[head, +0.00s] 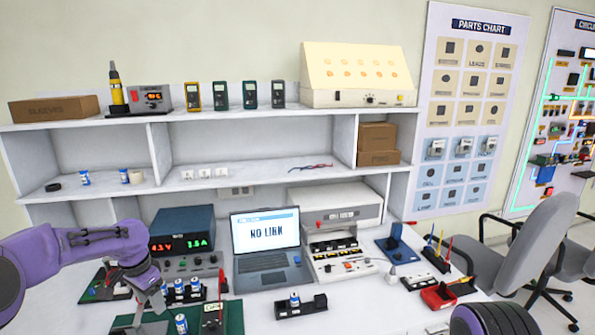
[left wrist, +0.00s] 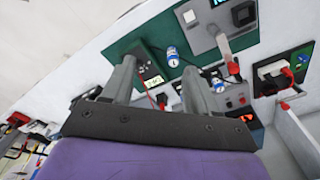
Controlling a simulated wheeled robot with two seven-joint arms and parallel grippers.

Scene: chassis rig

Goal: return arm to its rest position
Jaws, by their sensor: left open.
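My left arm (head: 75,246), purple with dark joints, reaches in from the left over the bench. My left gripper (head: 157,304) is above the bench's front left, close to the green mat (head: 236,318). In the left wrist view the gripper (left wrist: 160,78) shows two grey fingers spread apart, with nothing held between them. A blue-and-white cylinder (left wrist: 172,57) lies beyond the fingertips on the green board, apart from them. My right gripper does not show. A dark round part at the bottom right looks like part of my right arm.
Blue-and-white cylinders (head: 181,324) stand near the left gripper. A power supply (head: 183,232), an open laptop (head: 267,245) reading "NO LINK" and a black holder (head: 301,307) with one cylinder are on the bench. Shelves (head: 260,180) rise behind.

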